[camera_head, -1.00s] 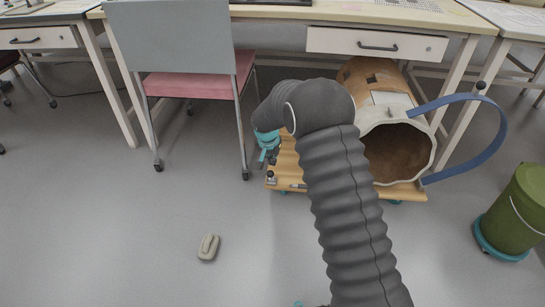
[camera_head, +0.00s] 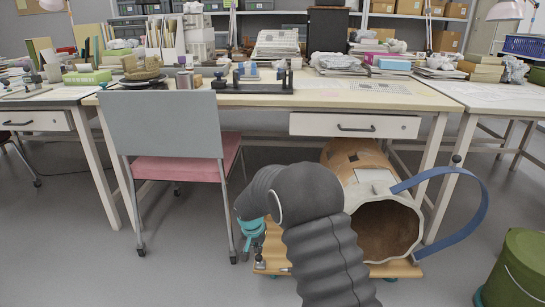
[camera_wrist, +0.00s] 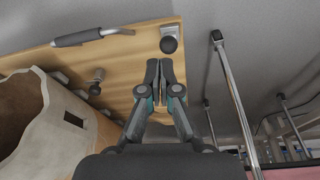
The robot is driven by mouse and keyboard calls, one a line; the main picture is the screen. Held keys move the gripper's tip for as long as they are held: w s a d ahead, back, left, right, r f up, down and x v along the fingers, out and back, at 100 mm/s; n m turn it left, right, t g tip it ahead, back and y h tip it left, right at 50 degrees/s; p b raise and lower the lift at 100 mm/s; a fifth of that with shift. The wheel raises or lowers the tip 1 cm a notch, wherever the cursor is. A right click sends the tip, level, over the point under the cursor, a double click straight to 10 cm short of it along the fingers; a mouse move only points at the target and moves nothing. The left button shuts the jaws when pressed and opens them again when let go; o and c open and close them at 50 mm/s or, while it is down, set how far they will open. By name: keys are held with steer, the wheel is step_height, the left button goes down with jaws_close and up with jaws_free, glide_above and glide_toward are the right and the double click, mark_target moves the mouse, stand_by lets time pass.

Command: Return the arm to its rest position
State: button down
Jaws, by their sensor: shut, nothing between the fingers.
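My arm, in a dark ribbed sleeve, rises from the bottom of the head view and bends over to the left. My gripper (camera_head: 257,262) hangs at its end, low beside the left edge of a wooden dolly. In the wrist view my gripper (camera_wrist: 159,76) shows its two dark fingertips together, with nothing between them. The wooden dolly (camera_wrist: 125,66) lies beyond the fingertips, with a handle and a dark knob. A large pale vessel (camera_head: 408,195) lies on its side on the dolly, its wide mouth facing forward. My arm hides part of the dolly.
A chair (camera_head: 165,125) with a pink seat stands left of my arm. A desk (camera_head: 230,100) is behind, its top crowded. A blue strap (camera_head: 478,225) loops out from the vessel. A green bin (camera_head: 520,270) stands at the lower right. The floor at the left front is clear.

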steer(key=s+d+n+g, duration=0.2)
steer(key=s+d+n, duration=0.15)
steer(key=s, duration=0.45)
steer(key=s+d+r+t+p, duration=0.1)
steer(key=s+d+r+p, duration=0.1)
steer(key=s+d+r, duration=0.4)
steer(key=s+d+r+m+t+p, duration=0.1)
steer(key=s+d+r, duration=0.5)
steer(key=s+r, duration=0.8)
steer(key=s+d+r+t+p, duration=0.2)
steer(key=s+d+r+p, duration=0.2)
steer(key=s+d+r, duration=0.3)
step_height(320, 180, up, 8)
steer(key=s, duration=0.3)
steer(key=shift+t+y+p, duration=0.35)
steer(key=shift+t+y, duration=0.05)
